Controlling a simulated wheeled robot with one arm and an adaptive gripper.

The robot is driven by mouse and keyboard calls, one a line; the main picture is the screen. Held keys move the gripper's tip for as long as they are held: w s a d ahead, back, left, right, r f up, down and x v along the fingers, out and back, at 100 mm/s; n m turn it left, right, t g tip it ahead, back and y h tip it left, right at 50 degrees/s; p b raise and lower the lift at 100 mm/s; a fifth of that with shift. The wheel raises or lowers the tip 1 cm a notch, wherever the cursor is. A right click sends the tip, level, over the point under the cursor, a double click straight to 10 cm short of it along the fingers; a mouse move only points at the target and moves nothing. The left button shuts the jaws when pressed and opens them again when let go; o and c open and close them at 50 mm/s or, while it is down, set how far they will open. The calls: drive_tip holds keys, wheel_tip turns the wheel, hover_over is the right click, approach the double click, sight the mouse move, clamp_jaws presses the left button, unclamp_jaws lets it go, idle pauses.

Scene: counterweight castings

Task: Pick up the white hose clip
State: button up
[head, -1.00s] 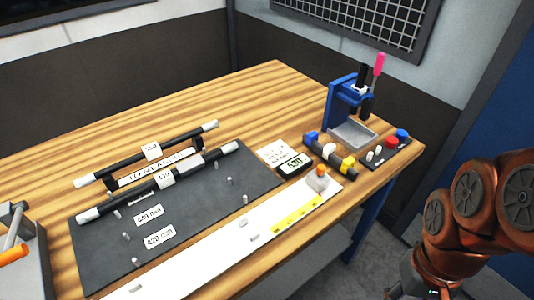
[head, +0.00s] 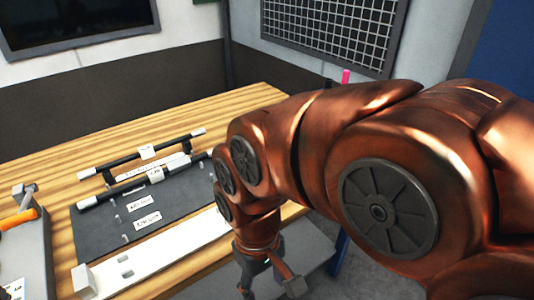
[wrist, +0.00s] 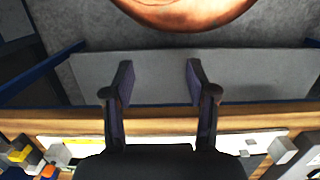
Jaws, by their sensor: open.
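I cannot single out the white hose clip for certain. Small pale pieces (head: 127,259) lie on the white strip (head: 190,237) along the table's front. A pale block (head: 85,281) stands at the strip's left end. In the wrist view a small white piece (wrist: 244,153) and a pale block (wrist: 283,150) show near the strip's right part. My gripper (head: 270,288) is open and empty, in front of the table's front edge in the head view. In the wrist view my gripper (wrist: 160,80) has its fingers spread over the grey lower shelf, with nothing between them.
A dark mat (head: 100,232) holds black bars (head: 145,185) with white ends and labels. A grey stand (head: 25,245) with an orange-handled tool is at left. My arm hides the table's right side. A yellow-and-black item (wrist: 22,150) shows in the wrist view. The back left tabletop is bare.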

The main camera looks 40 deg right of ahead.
drive_tip(key=w+d+r+t+y+b, duration=0.15)
drive_tip(key=w+d, duration=0.35)
drive_tip(key=w, duration=0.7)
drive_tip(key=w+d+t, duration=0.1)
drive_tip(key=w+d, duration=0.3)
drive_tip(key=d, duration=0.2)
drive_tip(key=w+d+t, duration=0.1)
drive_tip(key=w+d, duration=0.4)
drive_tip(key=d, duration=0.2)
drive_tip(key=w+d+r+t+h+b, duration=0.1)
drive_tip(key=w+d, duration=0.3)
drive_tip(key=d, duration=0.3)
drive_tip(key=shift+w+d+r+t, duration=0.1)
drive_tip(key=shift+w+d+t, duration=0.05)
drive_tip(key=shift+w+t, duration=0.1)
drive_tip(key=shift+t+h, duration=0.35)
drive_tip(key=shift+t, duration=0.35)
drive_tip(key=d, duration=1.1)
drive_tip(key=shift+w+d, duration=0.25)
drive_tip(key=shift+w, duration=0.15)
drive_tip(key=x, duration=0.2)
drive_tip(key=shift+f, duration=0.3)
drive_tip(key=shift+w+p+x, duration=0.15)
drive_tip(key=shift+p+x, duration=0.4)
drive_tip(key=shift+x, duration=0.8)
drive_tip(key=shift+w+p+x, duration=0.1)
drive_tip(key=shift+p+x, duration=0.4)
drive_tip(key=shift+x, duration=0.85)
drive_tip(key=shift+r, duration=0.15)
drive_tip(key=c, duration=0.8)
